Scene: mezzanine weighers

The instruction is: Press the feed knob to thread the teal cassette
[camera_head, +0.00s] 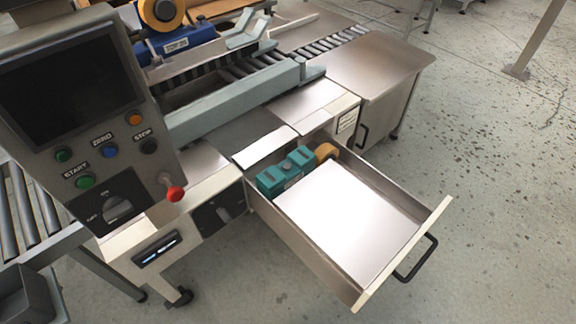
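The teal cassette (278,178) sits at the back left inside an open drawer, next to an orange-tan roll (326,152). No knob in view is readably labelled as the feed knob. A red ball-shaped knob (175,194) stands at the lower right of the control panel. A dark rotary knob (224,213) is on the machine's front, left of the drawer. Neither of my grippers shows in the view.
The open drawer (422,226) with a black handle (416,258) juts out over the floor. A control panel (82,105) with a dark screen and coloured buttons blocks the left. A roller conveyor (28,215) runs behind it.

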